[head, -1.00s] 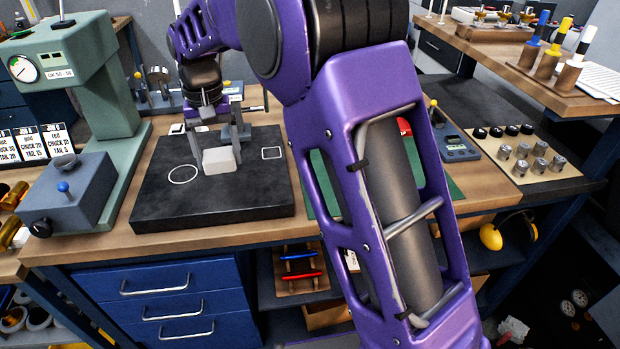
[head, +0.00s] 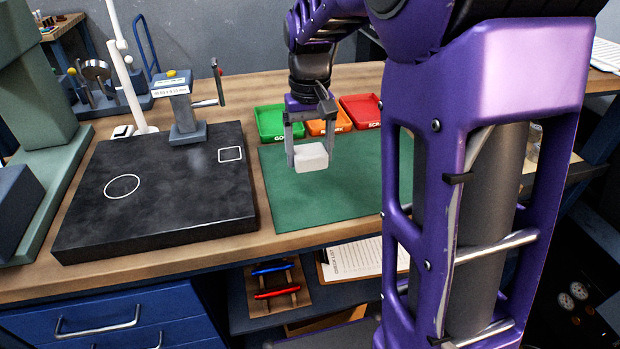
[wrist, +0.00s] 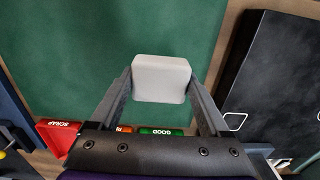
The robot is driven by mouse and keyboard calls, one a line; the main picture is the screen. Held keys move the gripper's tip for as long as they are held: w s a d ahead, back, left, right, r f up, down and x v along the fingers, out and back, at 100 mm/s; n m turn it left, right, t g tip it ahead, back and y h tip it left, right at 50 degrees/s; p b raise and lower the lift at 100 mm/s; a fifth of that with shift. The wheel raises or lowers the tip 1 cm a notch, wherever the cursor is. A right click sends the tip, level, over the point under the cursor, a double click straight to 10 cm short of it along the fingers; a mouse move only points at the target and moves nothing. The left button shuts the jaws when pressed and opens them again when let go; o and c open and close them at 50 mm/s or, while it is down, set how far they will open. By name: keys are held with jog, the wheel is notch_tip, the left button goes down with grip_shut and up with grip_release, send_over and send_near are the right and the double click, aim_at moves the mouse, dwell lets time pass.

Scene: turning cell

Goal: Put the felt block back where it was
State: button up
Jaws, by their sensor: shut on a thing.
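The felt block (head: 311,157) is a small white-grey block with rounded edges. My gripper (head: 309,140) is shut on it and holds it over the green mat (head: 315,205). In the wrist view the felt block (wrist: 161,78) sits between the two fingers of my gripper (wrist: 160,90), with the green mat (wrist: 60,60) below it. The block appears to be above the mat, not resting on it. The black plate (head: 160,200), marked with a white circle and a white square, lies to the left of the mat.
Green (head: 283,122), orange (head: 322,127) and red (head: 362,110) trays stand behind the mat. A small gauge stand (head: 187,120) with a lever is at the plate's back edge. A green machine (head: 40,130) stands at the left. The mat's front area is clear.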

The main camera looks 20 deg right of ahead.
aim_at(309, 187)
jog(key=shift+f+b, duration=0.5)
jog(key=shift+f, duration=2.45)
jog(key=shift+f, duration=0.2)
jog(key=o, duration=1.2)
jog(key=shift+c, duration=0.2)
jog(key=shift+r, duration=0.15)
notch_tip(309, 187, up, 12)
jog(key=shift+r+p, duration=0.1)
jog(key=shift+p, duration=1.05)
jog(key=shift+w, duration=0.1)
